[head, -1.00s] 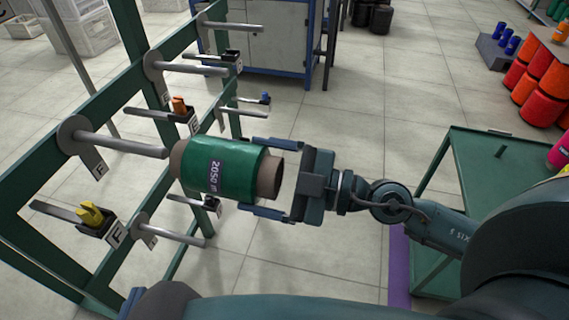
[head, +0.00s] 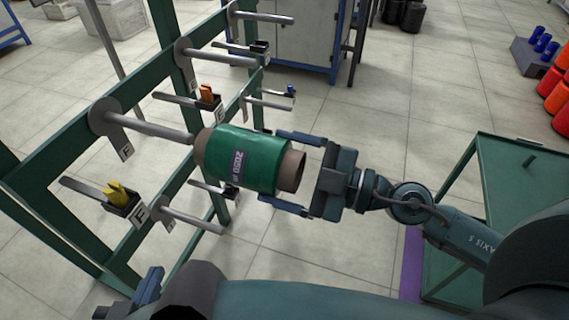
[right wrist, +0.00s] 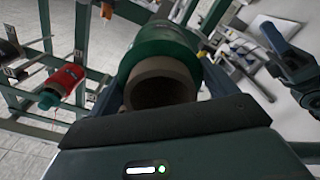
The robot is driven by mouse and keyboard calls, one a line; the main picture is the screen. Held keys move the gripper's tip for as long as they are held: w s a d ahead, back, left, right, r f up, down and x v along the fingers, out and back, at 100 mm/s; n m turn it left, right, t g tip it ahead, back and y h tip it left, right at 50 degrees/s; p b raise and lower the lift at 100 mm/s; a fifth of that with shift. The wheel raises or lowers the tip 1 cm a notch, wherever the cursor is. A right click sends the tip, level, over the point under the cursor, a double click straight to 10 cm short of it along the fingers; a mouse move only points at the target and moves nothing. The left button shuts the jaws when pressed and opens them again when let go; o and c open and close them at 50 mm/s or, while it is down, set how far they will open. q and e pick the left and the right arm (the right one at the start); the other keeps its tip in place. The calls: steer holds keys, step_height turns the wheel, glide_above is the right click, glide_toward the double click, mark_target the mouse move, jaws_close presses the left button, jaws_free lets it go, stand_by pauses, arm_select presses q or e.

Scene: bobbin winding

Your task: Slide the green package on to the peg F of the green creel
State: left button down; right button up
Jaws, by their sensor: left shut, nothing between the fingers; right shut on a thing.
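The green package (head: 262,150), a green roll on a brown core, is held level in my right gripper (head: 275,170), whose fingers lie along its two sides. Its brown core and hollow end also show in the right wrist view (right wrist: 160,88). The green creel (head: 148,85) stands at the left. Its peg F (head: 155,128), a grey rod with a round disc and an F tag (head: 125,152), points at the package's far core end. The rod's tip meets that end in the picture; I cannot tell whether it is inside. My left gripper (head: 143,290) is shut and empty at the bottom left.
Other bare pegs (head: 215,57) sit above and below on the creel. A yellow piece in a black holder (head: 120,198) sticks out below peg F. A red package (right wrist: 65,80) shows in the right wrist view. A green table (head: 500,190) stands at the right.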

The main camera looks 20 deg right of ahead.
steer(key=shift+r, duration=0.1)
stand_by(0.3)
steer(key=shift+w+a+r+p, duration=0.15)
steer(key=shift+w+a+p, duration=0.15)
steer(key=shift+p, duration=0.3)
steer(key=p+x, duration=0.2)
steer(key=shift+w+a+p, duration=0.2)
steer(key=shift+a+p, duration=0.15)
steer(key=shift+p, duration=0.05)
steer(key=shift+p+x, duration=0.7)
steer(key=shift+x, duration=0.15)
steer(key=shift+w+a, duration=0.2)
steer(key=shift+a, duration=0.1)
steer(key=shift+f, duration=0.25)
